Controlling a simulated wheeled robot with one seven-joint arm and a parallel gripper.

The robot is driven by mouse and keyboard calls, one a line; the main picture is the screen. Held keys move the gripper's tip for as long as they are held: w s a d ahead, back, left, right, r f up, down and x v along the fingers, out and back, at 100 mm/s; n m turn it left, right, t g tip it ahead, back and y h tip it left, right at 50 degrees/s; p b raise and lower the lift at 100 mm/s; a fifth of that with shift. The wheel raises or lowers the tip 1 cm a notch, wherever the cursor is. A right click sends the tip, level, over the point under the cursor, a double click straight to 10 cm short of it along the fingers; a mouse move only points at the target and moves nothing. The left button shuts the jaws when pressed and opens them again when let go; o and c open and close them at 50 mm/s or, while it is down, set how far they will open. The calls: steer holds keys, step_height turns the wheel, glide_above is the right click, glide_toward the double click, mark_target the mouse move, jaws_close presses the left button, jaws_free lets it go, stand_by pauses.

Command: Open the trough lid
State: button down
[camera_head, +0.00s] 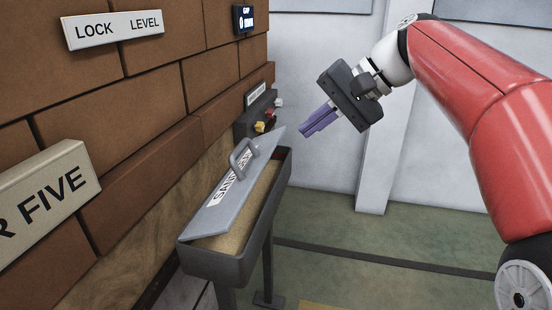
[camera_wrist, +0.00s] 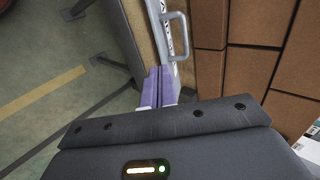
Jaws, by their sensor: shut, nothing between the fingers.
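The grey trough (camera_head: 225,264) stands along the brick wall on dark legs. Its light grey lid (camera_head: 215,217) is tilted, with its wall side higher or lower than I can tell, and a sand-coloured inside shows along its right side. The lid carries a partly hidden white label and a grey loop handle (camera_head: 243,158). My gripper (camera_head: 303,133) is above and right of the lid's far end, apart from the handle, its purple fingers shut and empty. In the wrist view the shut fingers (camera_wrist: 158,70) point toward the trough, with the handle (camera_wrist: 184,36) just right of their tips.
The brick wall (camera_head: 150,140) runs close along the trough's left side. A dark box with coloured knobs (camera_head: 262,125) is on the wall beyond the lid. Signs reading LOCK LEVEL (camera_head: 113,29) and FIVE (camera_head: 42,203) jut from the wall. Green floor (camera_head: 400,240) lies open to the right.

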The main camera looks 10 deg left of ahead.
steer(key=b, duration=0.2)
glide_toward(258, 164)
steer(key=x, duration=0.4)
steer(key=a, duration=0.2)
steer(key=shift+a+r+y, duration=0.15)
steer(key=shift+a+y, duration=0.2)
steer(key=shift+y, duration=0.05)
steer(key=shift+w+a, duration=0.15)
steer(key=shift+a, duration=0.6)
